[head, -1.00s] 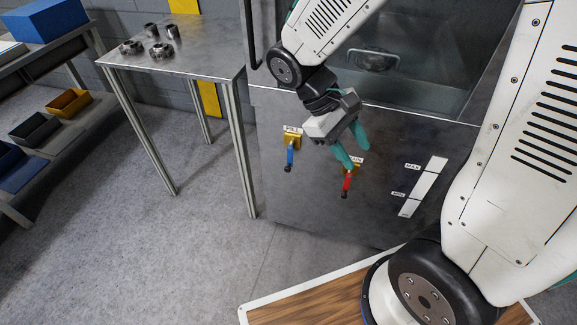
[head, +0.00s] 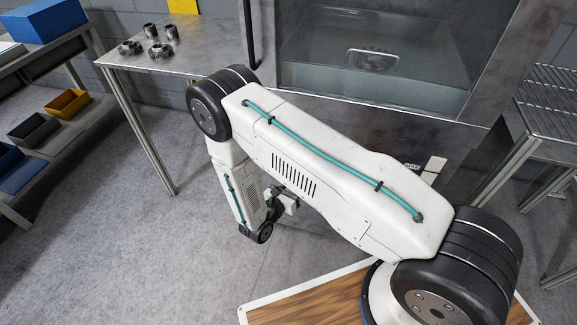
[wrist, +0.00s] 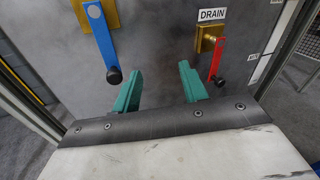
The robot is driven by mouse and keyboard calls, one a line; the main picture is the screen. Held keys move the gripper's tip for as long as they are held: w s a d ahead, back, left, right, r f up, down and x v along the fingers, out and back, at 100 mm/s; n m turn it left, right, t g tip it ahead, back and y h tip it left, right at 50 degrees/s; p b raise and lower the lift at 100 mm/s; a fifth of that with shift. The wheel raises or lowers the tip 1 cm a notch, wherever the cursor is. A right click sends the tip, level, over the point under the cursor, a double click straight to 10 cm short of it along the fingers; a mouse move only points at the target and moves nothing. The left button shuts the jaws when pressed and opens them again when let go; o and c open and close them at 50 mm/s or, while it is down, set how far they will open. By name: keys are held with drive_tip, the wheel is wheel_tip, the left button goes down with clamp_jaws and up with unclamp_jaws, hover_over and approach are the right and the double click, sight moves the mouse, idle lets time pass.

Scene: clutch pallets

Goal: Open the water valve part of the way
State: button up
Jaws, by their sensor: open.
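In the wrist view a blue lever (wrist: 101,38) hangs down from a brass valve body (wrist: 97,13) on the grey metal panel. Its black knob end is just above and left of my left finger. A red lever (wrist: 216,58) hangs from another brass valve (wrist: 208,38) under a DRAIN label (wrist: 212,15), right of my right finger. My gripper (wrist: 161,82) is open, its green fingers apart, with only bare panel seen between them. It appears to touch neither lever.
A metal table (head: 185,57) with several steel fittings stands at left. A wire-shelf rack (head: 550,105) is at right. Grey floor is clear at lower left.

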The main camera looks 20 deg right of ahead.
drive_tip(key=w+a+f+n+t+y, duration=0.2)
drive_tip(key=w+a+n+t+y, duration=0.1)
drive_tip(key=w+a+t, duration=0.1)
drive_tip(key=x, duration=0.8)
drive_tip(key=shift+r, duration=0.1)
clamp_jaws()
drive_tip(key=shift+s, duration=0.1)
